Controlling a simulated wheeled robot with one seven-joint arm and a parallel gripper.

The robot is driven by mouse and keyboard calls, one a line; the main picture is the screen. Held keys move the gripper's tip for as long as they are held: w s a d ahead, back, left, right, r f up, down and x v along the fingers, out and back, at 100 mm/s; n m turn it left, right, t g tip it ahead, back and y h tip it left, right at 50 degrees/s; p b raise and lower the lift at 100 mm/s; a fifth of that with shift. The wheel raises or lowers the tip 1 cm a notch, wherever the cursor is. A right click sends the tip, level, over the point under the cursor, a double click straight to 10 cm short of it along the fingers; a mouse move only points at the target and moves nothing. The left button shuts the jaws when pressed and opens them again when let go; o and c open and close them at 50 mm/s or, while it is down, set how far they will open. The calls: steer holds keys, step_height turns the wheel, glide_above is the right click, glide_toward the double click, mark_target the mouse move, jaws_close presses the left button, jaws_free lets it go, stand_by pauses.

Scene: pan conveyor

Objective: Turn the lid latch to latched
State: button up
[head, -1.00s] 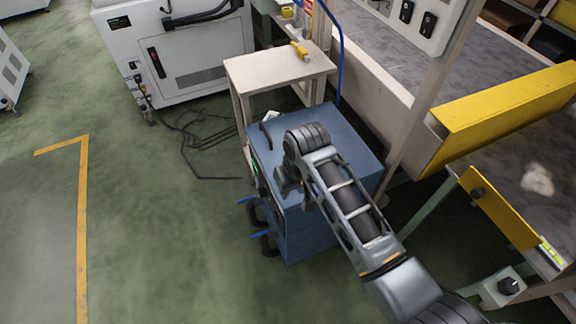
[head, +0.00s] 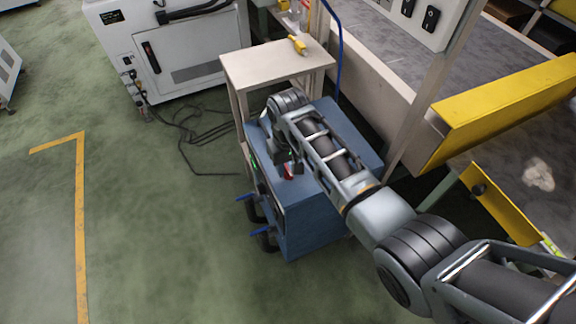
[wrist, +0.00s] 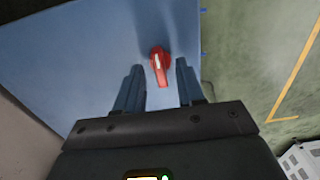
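The lid latch (wrist: 159,67) is a small red knob with a pale stripe, on the flat blue lid in the wrist view. A bit of red, likely the same latch, shows in the head view (head: 288,170) beside my gripper's end. The blue cabinet (head: 313,228) stands on the floor under my arm. My gripper (wrist: 158,73) is open, its two fingers apart on either side of the latch and a little short of it in the picture. I see no contact. In the head view my wrist hides most of the gripper.
A beige table (head: 262,66) with a yellow tool (head: 297,44) stands behind the cabinet. A conveyor with a yellow guard (head: 500,105) is close on the right. Blue-handled hoses (head: 255,231) stick out at the cabinet's left. Green floor (head: 150,240) at left is clear.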

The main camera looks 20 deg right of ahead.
steer(key=shift+f, duration=0.3)
steer(key=shift+c, duration=0.4)
jaws_close()
